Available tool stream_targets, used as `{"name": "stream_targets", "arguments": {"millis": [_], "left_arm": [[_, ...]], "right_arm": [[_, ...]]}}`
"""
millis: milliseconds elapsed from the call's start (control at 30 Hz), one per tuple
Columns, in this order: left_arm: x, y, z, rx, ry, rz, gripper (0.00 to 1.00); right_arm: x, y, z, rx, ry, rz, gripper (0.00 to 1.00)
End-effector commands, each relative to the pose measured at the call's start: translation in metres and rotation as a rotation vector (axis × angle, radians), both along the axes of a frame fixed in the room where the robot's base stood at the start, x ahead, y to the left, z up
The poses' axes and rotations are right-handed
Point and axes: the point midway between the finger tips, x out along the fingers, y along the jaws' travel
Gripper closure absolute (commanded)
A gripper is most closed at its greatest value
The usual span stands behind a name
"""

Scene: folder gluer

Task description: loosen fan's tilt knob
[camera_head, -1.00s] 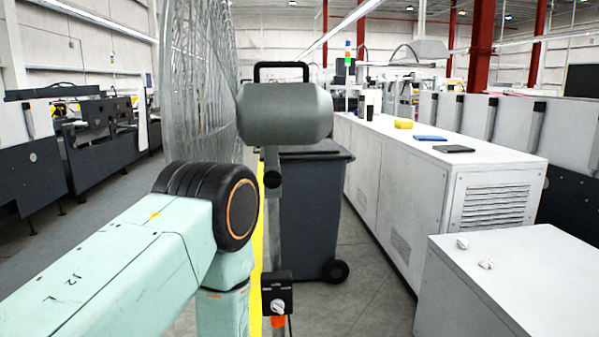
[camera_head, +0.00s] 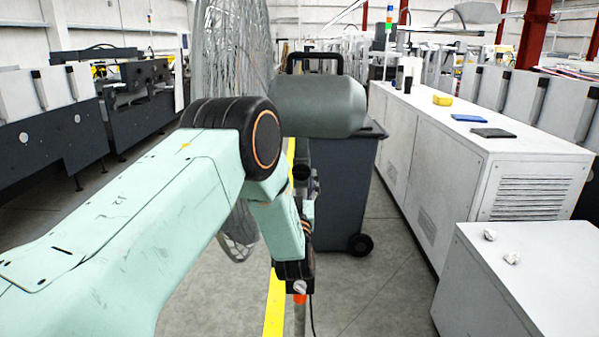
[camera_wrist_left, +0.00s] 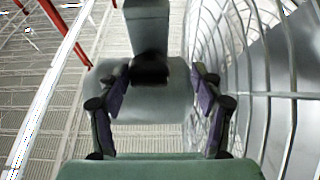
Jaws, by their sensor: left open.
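The fan's wire guard (camera_head: 232,75) stands left of its grey motor housing (camera_head: 318,106), which has a black handle on top. A small dark round knob (camera_head: 301,172) sits below the housing on the fan's neck, partly behind my arm. My left gripper (camera_head: 308,195) is below the housing, mostly hidden by my forearm. In the left wrist view my left gripper (camera_wrist_left: 160,95) is open, its fingers spread with the housing (camera_wrist_left: 165,105) beyond them. A black part (camera_wrist_left: 150,68) shows between the fingers; I cannot tell whether it is the knob. My right gripper is not in view.
A dark wheeled bin (camera_head: 345,190) stands just behind the fan. A long white cabinet (camera_head: 455,160) runs along the right, with a lower white box (camera_head: 530,275) in front. Dark machines (camera_head: 50,140) line the left. A fan control box with a white dial (camera_head: 299,287) is low on the pole.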

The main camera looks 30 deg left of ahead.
Motion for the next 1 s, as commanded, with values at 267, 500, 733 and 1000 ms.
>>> {"name": "stream_targets", "arguments": {"millis": [267,500,733,1000], "left_arm": [[0.015,0.004,0.006,0.002,0.001,-0.005,0.34],[0.016,0.002,0.006,0.0,0.001,-0.005,0.37],[0.016,0.002,0.006,0.001,0.0,-0.005,0.57],[0.016,0.001,0.006,0.002,0.0,-0.008,0.8]], "right_arm": [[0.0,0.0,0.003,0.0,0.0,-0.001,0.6],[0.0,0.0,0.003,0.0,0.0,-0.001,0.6],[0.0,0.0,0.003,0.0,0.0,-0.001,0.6],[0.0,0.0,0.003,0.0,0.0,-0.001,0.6]]}}
